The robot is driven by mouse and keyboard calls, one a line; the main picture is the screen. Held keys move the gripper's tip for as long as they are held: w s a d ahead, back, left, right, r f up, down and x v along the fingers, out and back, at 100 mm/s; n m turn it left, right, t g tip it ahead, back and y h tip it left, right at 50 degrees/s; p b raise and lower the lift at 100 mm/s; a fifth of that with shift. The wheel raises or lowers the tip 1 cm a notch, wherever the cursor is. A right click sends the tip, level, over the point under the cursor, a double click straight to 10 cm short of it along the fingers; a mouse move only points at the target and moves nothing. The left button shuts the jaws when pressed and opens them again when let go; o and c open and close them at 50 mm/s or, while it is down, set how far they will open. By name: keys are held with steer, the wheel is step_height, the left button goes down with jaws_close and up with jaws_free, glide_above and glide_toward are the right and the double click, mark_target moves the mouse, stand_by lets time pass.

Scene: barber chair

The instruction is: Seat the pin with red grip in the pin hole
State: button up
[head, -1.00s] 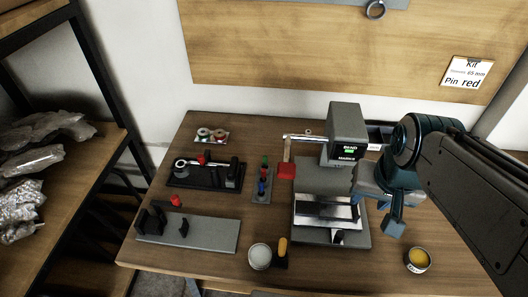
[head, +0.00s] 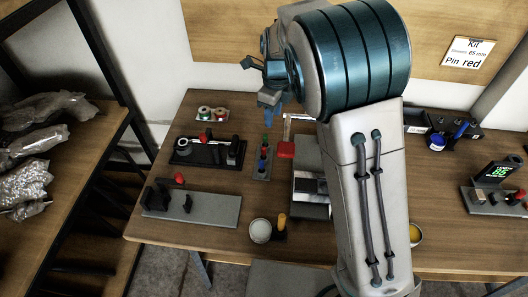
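A small rack (head: 262,174) holds upright pins with coloured grips. The pin with red grip (head: 264,153) stands between a green one (head: 265,140) and a blue one (head: 262,164). My gripper (head: 269,116) hangs, pointing down, just behind and above the rack in the picture. Its blue fingers are small and overlap, so their opening does not show. I see nothing clearly held. I cannot make out the pin hole. A black fixture (head: 210,153) with a red part stands left of the rack.
My arm covers much of the grey machine (head: 306,160) and the table's middle right. A red block (head: 286,149) sits beside the rack. A round tin (head: 260,231) and a yellow-handled tool (head: 282,222) stand in front. A display device (head: 494,175) is far right.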

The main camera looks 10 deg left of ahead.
steer(key=a+f+m, duration=0.2)
steer(key=a, duration=0.1)
steer(key=p, duration=0.1)
glide_above(264, 148)
steer(key=f, duration=0.8)
steer(key=shift+w+a, duration=0.15)
steer(key=shift+w, duration=0.15)
steer(key=shift+s+f+p, duration=0.2)
steer(key=shift+f+p, duration=0.9)
steer(key=shift+f, duration=1.75)
jaws_close()
